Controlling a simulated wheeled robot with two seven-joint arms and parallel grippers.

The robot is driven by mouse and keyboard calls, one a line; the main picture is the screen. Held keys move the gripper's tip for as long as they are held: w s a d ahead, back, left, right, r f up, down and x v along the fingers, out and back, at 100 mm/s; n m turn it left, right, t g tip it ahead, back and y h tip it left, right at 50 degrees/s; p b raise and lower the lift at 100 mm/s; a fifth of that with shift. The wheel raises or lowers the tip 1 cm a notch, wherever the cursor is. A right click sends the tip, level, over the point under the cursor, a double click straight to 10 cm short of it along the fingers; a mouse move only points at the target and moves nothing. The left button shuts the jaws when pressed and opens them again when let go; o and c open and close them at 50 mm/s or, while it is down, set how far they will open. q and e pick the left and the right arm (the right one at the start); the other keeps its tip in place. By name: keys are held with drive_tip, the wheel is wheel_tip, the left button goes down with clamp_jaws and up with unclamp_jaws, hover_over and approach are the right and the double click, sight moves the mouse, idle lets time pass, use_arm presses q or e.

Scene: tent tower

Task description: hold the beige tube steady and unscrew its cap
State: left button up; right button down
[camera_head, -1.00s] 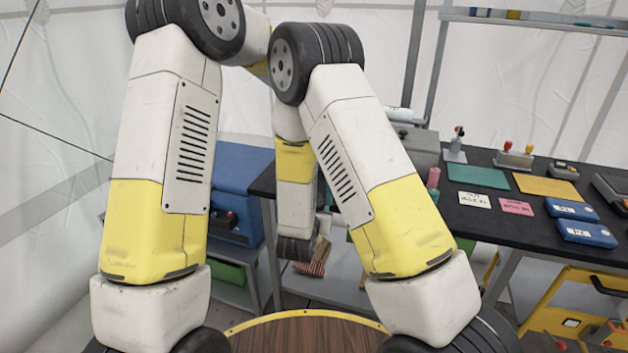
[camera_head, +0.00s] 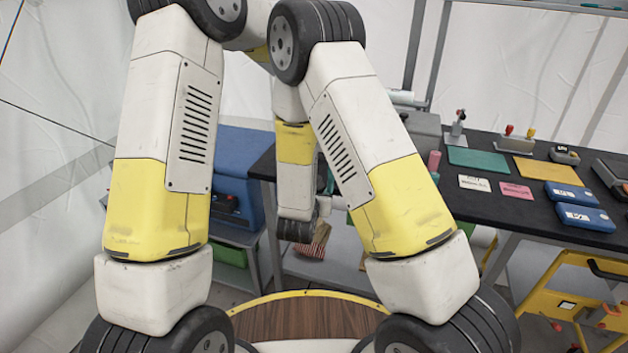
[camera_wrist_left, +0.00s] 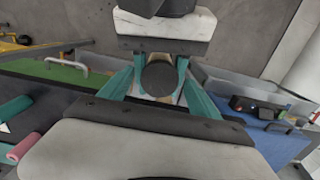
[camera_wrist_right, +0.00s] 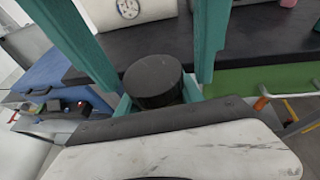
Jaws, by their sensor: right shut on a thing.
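A dark round cap (camera_wrist_right: 154,79) shows in the right wrist view, and its top face also shows in the left wrist view (camera_wrist_left: 158,76). The beige tube under it is almost wholly hidden by the cap and the grippers. My right gripper (camera_wrist_right: 158,103) is shut on the tube just below the cap, with short teal finger parts showing on both sides. My left gripper (camera_wrist_left: 160,86) is open. Its teal fingers stand on either side of the cap, with visible gaps in the right wrist view. The head view shows my arms, but neither gripper clearly.
A black bench (camera_head: 520,220) with blue boxes (camera_head: 583,219) and mats is at right. A blue case (camera_head: 240,165) stands behind at left. A yellow frame (camera_head: 560,285) stands at lower right.

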use_arm(q)
drive_tip(key=shift+r, duration=0.1)
wheel_tip(320, 180, up, 8)
drive_tip(key=shift+w+f, duration=0.15)
drive_tip(key=shift+f, duration=0.05)
drive_tip(key=shift+c, duration=0.4)
drive_tip(key=shift+f, duration=3.9)
drive_tip(key=c, duration=1.5)
drive_tip(key=shift+o, duration=0.2)
drive_tip(key=n, duration=0.2)
drive_tip(key=shift+n, duration=0.4)
drive_tip(key=shift+r, duration=0.2)
drive_tip(key=shift+r, duration=0.95)
